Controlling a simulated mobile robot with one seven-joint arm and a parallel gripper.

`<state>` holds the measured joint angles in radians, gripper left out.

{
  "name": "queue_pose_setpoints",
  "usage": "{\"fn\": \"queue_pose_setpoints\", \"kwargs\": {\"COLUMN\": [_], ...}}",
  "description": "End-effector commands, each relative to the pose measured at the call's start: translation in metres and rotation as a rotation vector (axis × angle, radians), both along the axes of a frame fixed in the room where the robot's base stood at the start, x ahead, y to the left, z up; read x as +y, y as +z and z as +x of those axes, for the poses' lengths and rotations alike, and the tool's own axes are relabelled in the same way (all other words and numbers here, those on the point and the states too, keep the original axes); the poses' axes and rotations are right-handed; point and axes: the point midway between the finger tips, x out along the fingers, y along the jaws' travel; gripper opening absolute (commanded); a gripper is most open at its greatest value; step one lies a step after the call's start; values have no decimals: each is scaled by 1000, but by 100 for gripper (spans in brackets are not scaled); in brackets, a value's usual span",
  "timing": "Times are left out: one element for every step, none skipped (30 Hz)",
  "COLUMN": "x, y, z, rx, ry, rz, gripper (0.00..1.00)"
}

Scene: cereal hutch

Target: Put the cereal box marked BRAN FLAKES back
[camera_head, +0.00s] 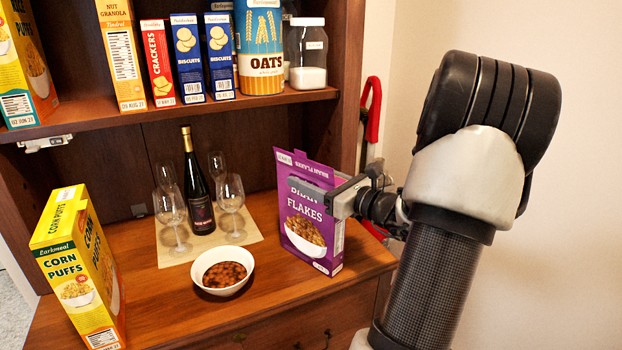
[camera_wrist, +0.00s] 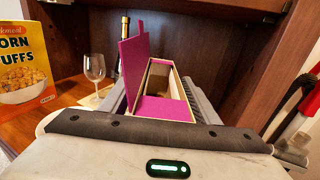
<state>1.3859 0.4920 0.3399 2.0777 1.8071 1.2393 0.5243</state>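The purple BRAN FLAKES box (camera_head: 307,233) stands upright at the right end of the wooden counter, its front partly covered by my gripper (camera_head: 335,195). In the wrist view the box (camera_wrist: 166,107) is seen from above, with its top open and a purple flap raised. My gripper (camera_wrist: 160,105) has one finger on each side of the box, with no clear gap, and looks shut on it. The box's base seems to be at the counter; I cannot tell whether it is lifted.
A bowl of food (camera_head: 222,271), a wine bottle (camera_head: 197,190) and several glasses stand left of the box. A yellow CORN PUFFS box (camera_head: 80,265) is at the left. The shelf (camera_head: 110,121) above holds boxes, OATS (camera_head: 261,50) and a jar (camera_head: 307,55), with bare shelf between left-hand boxes.

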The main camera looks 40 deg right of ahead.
Motion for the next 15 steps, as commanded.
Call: {"fn": "queue_pose_setpoints", "kwargs": {"x": [0, 0, 0, 0, 0, -1, -2, -2, -3, -4, -5, -6, -7, -7, -8], "y": [0, 0, 1, 3, 5, 4, 4, 4, 4, 5, 5, 5, 5, 5, 5], "z": [0, 0, 0, 0, 0, -4, -7, -11, -18, -24, -30, -39, -46, -53, -62], "rx": [0, 0, 0, 0, 0, 1, 2, 3, 2, 2, 2, 2, 2, 2, 2], "ry": [0, 0, 0, 0, 0, -2, -2, -2, -3, -4, -4, -4, -5, -4, -5], "rz": [0, 0, 0, -1, -1, 0, 0, 0, 0, 1, 1, 1, 1, 1, 2], "gripper": [56, 56, 56, 56, 56, 56, 56, 56, 56, 56, 56, 56, 56, 56, 56]}}
